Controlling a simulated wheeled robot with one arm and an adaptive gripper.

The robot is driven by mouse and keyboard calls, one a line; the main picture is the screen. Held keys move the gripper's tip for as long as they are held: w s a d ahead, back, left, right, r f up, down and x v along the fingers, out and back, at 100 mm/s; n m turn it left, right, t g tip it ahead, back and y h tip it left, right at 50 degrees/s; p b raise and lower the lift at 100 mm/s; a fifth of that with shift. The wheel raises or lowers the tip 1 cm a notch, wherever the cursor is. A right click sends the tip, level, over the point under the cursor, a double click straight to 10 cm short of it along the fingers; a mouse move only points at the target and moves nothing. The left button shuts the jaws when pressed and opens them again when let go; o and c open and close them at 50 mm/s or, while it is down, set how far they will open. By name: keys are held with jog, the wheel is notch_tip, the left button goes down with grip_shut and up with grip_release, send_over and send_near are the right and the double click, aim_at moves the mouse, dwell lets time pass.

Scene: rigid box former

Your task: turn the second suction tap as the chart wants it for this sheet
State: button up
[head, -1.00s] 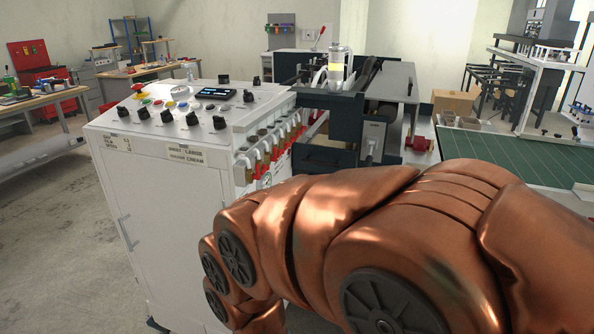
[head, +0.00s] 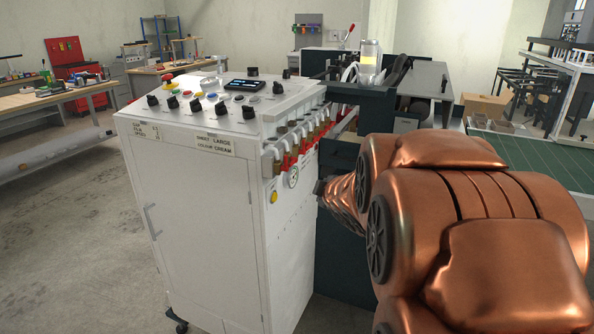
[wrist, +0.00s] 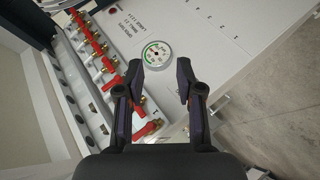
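The suction taps (head: 292,160) are a row of brass valves with red handles along the white cabinet's right top edge. In the wrist view the taps (wrist: 92,48) run diagonally down the left side, and the nearest red handle (wrist: 146,130) is beside my left finger. A label (head: 213,143) on the cabinet reads LARGE and CREAM. In the head view my arm hides most of the gripper.
The white cabinet (head: 190,215) carries knobs, coloured buttons and a small display (head: 245,85) on top. A dark machine (head: 345,240) adjoins it on the right. A green mat (head: 530,160) lies farther right. Open floor lies left of the cabinet.

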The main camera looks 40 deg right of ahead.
aim_at(293, 164)
jog(key=shift+w+a+r+n+t+y, duration=0.65)
jog(key=shift+w+n+t+y, duration=0.65)
jog(key=shift+n, duration=0.65)
jog(key=shift+w+a+r+n+t+y, duration=0.35)
jog(key=shift+w+r+n+t+y, duration=0.55)
jog(key=shift+w+n+y, duration=0.85)
jog(key=shift+w+a+r+n+t+y, duration=0.6)
jog(key=shift+w+n+t+y, duration=0.5)
jog(key=shift+n, duration=1.1)
jog(key=shift+s+d, duration=0.1)
jog(key=shift+d, duration=0.05)
jog(key=shift+c, duration=0.4)
grip_shut()
